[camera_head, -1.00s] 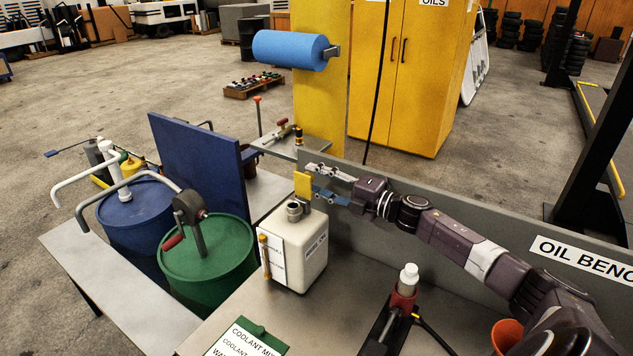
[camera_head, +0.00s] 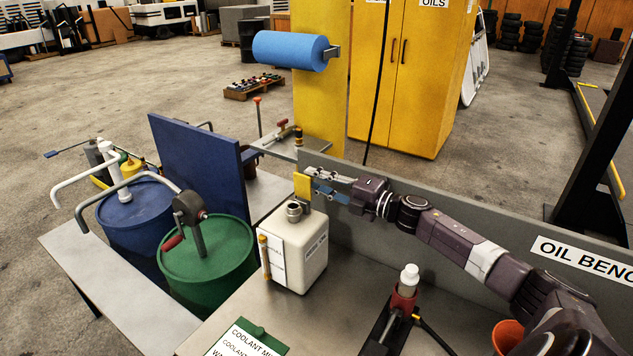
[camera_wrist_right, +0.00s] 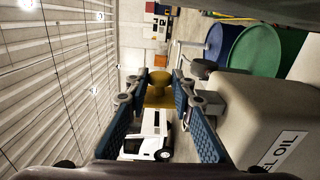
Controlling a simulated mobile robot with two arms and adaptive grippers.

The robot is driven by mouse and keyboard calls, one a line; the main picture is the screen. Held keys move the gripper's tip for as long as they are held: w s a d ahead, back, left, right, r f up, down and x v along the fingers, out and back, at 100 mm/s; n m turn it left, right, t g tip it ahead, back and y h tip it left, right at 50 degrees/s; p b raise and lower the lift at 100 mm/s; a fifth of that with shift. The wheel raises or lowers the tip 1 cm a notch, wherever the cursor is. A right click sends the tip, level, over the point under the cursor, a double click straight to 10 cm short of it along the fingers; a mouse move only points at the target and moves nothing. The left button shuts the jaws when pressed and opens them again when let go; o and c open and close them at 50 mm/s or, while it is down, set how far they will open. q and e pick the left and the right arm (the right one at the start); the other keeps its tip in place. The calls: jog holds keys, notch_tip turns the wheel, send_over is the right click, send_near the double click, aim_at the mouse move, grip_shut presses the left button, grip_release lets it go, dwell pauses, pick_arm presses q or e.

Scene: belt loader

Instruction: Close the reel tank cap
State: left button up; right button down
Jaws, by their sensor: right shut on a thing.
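The reel tank (camera_head: 307,255) is a cream-white container with a label on its side, standing on the metal bench. Its round metal filler neck (camera_head: 294,210) is uncovered on top. The yellow cap (camera_head: 302,187) stands upright behind the neck, swung open. My right gripper (camera_head: 313,181) reaches in from the right and is shut on the cap. In the right wrist view the yellow cap (camera_wrist_right: 159,88) sits between the blue finger pads, with the tank (camera_wrist_right: 262,120) to the right. My left gripper is not in view.
A green drum (camera_head: 208,262) and a blue drum (camera_head: 135,222) with pumps stand left of the tank. A grey back panel (camera_head: 430,200) runs behind my right arm.

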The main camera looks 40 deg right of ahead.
jog(key=n+b, duration=0.1)
jog(key=a+n+b, duration=0.1)
jog(key=n+b, duration=0.1)
jog(key=s+a+n+b, duration=0.1)
jog(key=n, duration=0.1)
jog(key=shift+a+r, duration=0.1)
jog(key=shift+r, duration=0.05)
jog(key=n+b, duration=0.1)
jog(key=a+n+b, duration=0.1)
jog(key=n+b, duration=0.1)
jog(key=n, duration=0.1)
jog(key=shift+s+a, duration=0.25)
jog(key=n+b, duration=0.1)
jog(key=a+n+b, duration=0.1)
jog(key=n+b, duration=0.2)
jog(key=shift+s+a+f+n, duration=0.3)
jog(key=shift+s+a+f, duration=0.05)
jog(key=shift+a+f, duration=0.05)
jog(key=shift+s+a+f+n+b, duration=0.2)
jog(key=shift+a+n+b, duration=0.1)
jog(key=shift+n+b, duration=0.6)
jog(key=shift+s+a+f+n+b, duration=0.1)
jog(key=shift+a+f+n+b, duration=0.15)
jog(key=shift+n+b, duration=0.6)
jog(key=shift+n, duration=0.25)
jog(key=c, duration=1.7)
grip_release()
jog(key=shift+s, duration=0.1)
